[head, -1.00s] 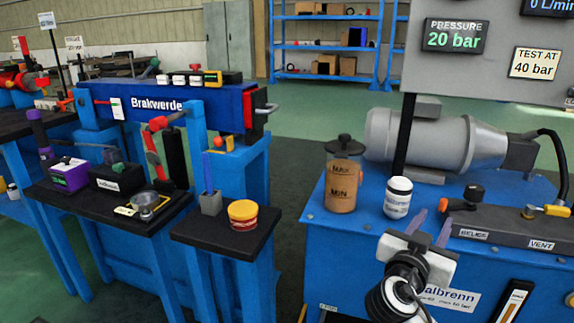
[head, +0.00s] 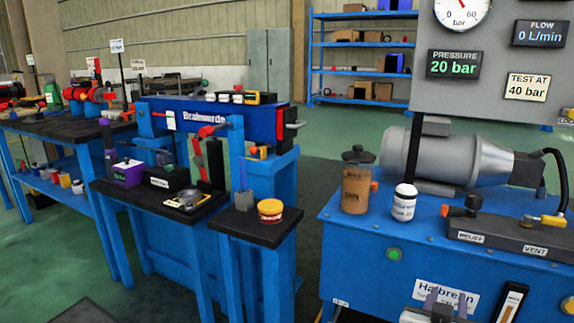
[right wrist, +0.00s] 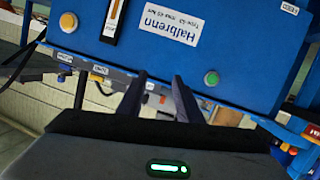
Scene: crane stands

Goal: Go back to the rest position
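My right gripper (head: 445,301) shows at the bottom edge of the head view, in front of the blue test stand (head: 345,262) with the Halbrenn label (head: 443,294). Its two fingers stand apart with nothing between them. In the right wrist view the gripper (right wrist: 162,98) also has its fingers spread and empty, with the blue front panel of the stand (right wrist: 165,75) beyond them. The Halbrenn label appears upside down there. My left gripper is in neither view.
On the blue stand are a brown oil container (head: 356,188), a white bottle (head: 403,203), a grey motor (head: 445,160) and a valve block (head: 500,233). To the left, the Brakwerde stand (head: 205,118) has small black shelves holding a yellow-red tin (head: 270,210).

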